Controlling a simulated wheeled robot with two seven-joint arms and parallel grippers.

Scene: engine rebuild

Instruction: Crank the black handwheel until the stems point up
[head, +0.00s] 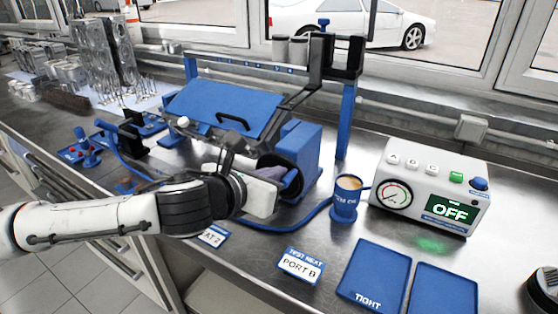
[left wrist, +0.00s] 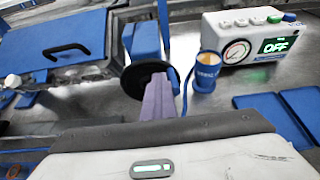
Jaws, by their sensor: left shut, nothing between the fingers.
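The black handwheel (left wrist: 132,80) is a dark disc on the side of a blue block (head: 303,145). In the head view it is partly hidden behind my left gripper (head: 286,178). My left gripper is shut and empty, with its fingers in front of the wheel's face. In the left wrist view the fingers (left wrist: 160,80) overlap the wheel's right part; I cannot tell whether they touch it. Beside the block is a blue tilted cover (head: 215,103) with a black handle. I cannot make out the stems at this fixture. My right gripper is not in view.
A blue mug (head: 345,202) stands right of the block, near a white gauge box (head: 425,185) reading OFF. Blue trays (head: 375,275) lie at the front right. A blue hose (head: 318,212) curves across the bench. Metal parts (head: 95,60) stand at the back left.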

